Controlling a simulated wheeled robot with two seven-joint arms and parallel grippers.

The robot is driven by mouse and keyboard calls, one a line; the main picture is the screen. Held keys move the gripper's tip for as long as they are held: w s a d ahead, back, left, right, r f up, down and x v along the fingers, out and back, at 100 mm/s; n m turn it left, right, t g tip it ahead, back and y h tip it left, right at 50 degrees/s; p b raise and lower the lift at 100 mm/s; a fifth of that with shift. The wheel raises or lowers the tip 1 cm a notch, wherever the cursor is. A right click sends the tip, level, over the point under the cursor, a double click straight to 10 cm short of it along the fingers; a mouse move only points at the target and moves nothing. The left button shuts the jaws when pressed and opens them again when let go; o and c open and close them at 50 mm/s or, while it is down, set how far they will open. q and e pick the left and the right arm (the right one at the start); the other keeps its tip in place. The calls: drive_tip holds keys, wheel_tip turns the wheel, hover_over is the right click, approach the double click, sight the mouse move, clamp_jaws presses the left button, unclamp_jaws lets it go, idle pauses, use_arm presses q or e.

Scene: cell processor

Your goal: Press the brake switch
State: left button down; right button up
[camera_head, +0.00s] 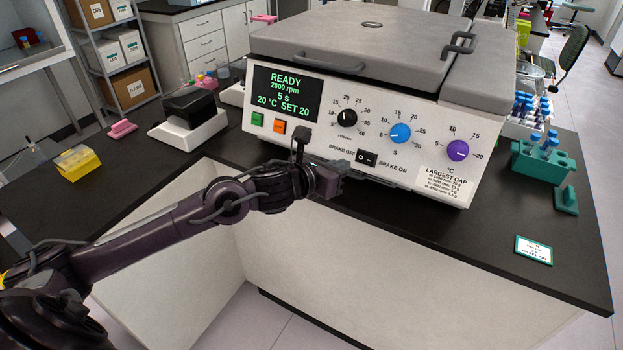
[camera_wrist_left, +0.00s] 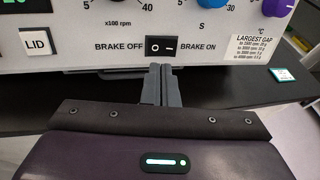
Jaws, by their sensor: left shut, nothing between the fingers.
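The brake switch (camera_head: 367,159) is a small black rocker on the front panel of the grey and white centrifuge (camera_head: 480,120). It sits between the labels BRAKE OFF and BRAKE ON. In the left wrist view the switch (camera_wrist_left: 166,46) shows its circle and bar marks, just above and beyond my fingertips. My left gripper (camera_head: 338,172) is shut and empty, in front of the panel just below the switch. In the left wrist view its closed fingers (camera_wrist_left: 160,70) point at the switch's lower edge. I cannot tell whether they touch it. My right gripper is not in view.
A green button (camera_head: 257,119) and an orange button (camera_head: 279,126) are at the left. A teal tube rack (camera_head: 540,165) stands right. The counter front (camera_head: 480,250) is mostly clear.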

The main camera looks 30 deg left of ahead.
use_arm(q)
drive_tip(key=b+v, duration=0.2)
drive_tip(key=v, duration=0.5)
drive_tip(key=shift+a, duration=0.4)
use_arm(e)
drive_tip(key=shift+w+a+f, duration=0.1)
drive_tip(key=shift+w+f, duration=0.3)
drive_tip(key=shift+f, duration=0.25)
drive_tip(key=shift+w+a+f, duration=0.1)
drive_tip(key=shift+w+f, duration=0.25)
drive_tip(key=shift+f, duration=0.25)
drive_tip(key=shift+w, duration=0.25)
